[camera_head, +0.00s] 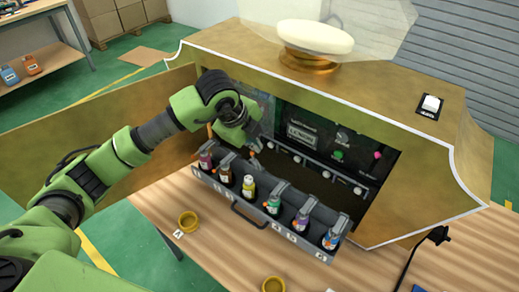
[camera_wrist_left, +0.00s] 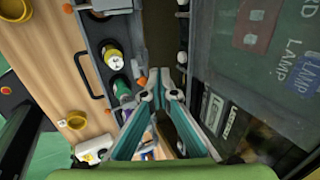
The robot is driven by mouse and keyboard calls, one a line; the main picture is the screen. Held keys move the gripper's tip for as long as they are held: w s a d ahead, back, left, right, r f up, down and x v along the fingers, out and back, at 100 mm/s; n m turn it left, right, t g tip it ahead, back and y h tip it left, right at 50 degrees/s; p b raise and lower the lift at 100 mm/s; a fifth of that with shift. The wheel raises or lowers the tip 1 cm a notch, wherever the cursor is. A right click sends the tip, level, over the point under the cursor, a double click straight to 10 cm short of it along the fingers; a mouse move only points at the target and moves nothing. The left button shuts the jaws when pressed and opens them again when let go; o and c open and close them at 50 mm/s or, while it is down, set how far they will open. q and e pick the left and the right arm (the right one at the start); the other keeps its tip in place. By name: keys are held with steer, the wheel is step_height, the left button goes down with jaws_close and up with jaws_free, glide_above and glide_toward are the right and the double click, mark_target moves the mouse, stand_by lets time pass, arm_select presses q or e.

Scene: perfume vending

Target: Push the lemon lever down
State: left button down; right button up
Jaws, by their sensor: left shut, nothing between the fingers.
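The yellow bottle (camera_head: 249,186), which may be the lemon one, stands in a grey rack (camera_head: 185,178) among several coloured bottles. Grey lever parts with small orange tips show behind the bottles. I cannot read which lever is lemon. My left gripper (camera_head: 256,148) is shut and empty, reaching into the open machine just behind the rack near the yellow bottle. In the left wrist view my gripper (camera_wrist_left: 163,90) is beside the rack, next to a green bottle (camera_wrist_left: 122,90) and an orange tip (camera_wrist_left: 140,82). Contact with a lever cannot be told. My right gripper is out of view.
The brown machine (camera_head: 290,85) surrounds the opening, with an open door panel (camera_head: 100,120) at left. A dark panel with labels (camera_head: 300,133) lies behind the gripper. Small brass cups (camera_head: 188,221) stand on the wooden table (camera_head: 215,255). A thin black stalk (camera_head: 412,262) stands at right.

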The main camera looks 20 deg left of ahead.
mark_target(253, 160)
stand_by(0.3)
arm_select(q)
steer(key=shift+s+a+f+b, duration=0.15)
steer(key=shift+s+b, duration=0.05)
steer(key=shift+s, duration=0.2)
steer(key=shift+s+a+f+b, duration=0.1)
steer(key=shift+s+a+b, duration=0.05)
steer(key=shift+s, duration=0.2)
steer(key=shift+f, duration=0.1)
steer(key=shift+s+a+f+b, duration=0.1)
steer(key=shift+s+f+b, duration=0.15)
steer(key=shift+s+b, duration=0.15)
steer(key=shift+s+a, duration=0.15)
steer(key=shift+s, duration=0.15)
steer(key=shift+f, duration=0.1)
steer(key=shift+s+a+f+b, duration=0.2)
steer(key=shift+s+f+b, duration=0.35)
steer(key=shift+b, duration=0.15)
steer(key=shift+r, duration=0.1)
